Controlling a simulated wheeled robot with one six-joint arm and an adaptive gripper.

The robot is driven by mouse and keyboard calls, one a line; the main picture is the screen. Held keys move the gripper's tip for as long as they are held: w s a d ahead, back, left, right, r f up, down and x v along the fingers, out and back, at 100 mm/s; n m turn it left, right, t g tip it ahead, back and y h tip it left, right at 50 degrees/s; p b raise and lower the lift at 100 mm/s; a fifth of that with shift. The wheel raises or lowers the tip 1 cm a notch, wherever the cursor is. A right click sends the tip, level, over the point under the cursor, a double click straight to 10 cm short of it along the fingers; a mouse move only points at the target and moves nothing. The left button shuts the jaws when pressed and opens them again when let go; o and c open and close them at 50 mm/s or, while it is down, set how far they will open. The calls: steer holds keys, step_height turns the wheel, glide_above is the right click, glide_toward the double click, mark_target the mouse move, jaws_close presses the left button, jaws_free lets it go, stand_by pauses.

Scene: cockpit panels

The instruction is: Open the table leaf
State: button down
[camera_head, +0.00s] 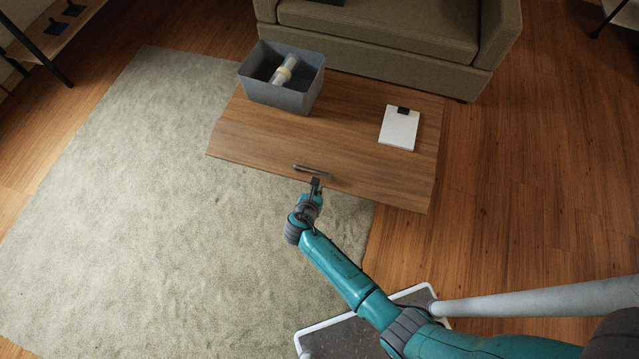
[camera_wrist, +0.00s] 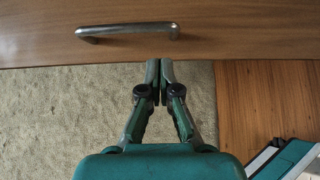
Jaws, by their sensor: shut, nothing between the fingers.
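The wooden table leaf (camera_head: 262,140) is the front part of a low brown table in the head view; its front edge crosses the wrist view (camera_wrist: 230,40). A metal bar handle (camera_head: 312,171) is fixed near the leaf's front edge. In the wrist view the handle (camera_wrist: 128,29) lies ahead and to the left of the fingertips. My gripper (camera_head: 315,183) is shut and empty, just in front of the handle. In the wrist view its fingertips (camera_wrist: 160,68) meet at the leaf's front edge, apart from the handle. Whether they touch the edge is unclear.
A grey bin (camera_head: 275,94) holding a pale cylinder (camera_head: 286,69) stands on the table's back left. A white clipboard (camera_head: 399,130) lies at right. A sofa (camera_head: 390,40) stands behind. The rug (camera_head: 120,190) and wooden floor (camera_head: 530,180) are clear.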

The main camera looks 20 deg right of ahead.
mark_target(322, 181)
steer(key=x, duration=0.7)
steer(key=shift+w+d+f, duration=0.15)
steer(key=shift+d+f, duration=0.05)
steer(key=shift+r, duration=0.15)
steer(key=shift+w+d+r, duration=0.15)
steer(key=shift+w+r, duration=0.05)
steer(key=shift+r, duration=0.45)
steer(key=shift+w+d+r, duration=0.1)
steer(key=shift+w+r, duration=0.05)
steer(key=shift+r, duration=0.65)
steer(key=shift+w+a, duration=0.1)
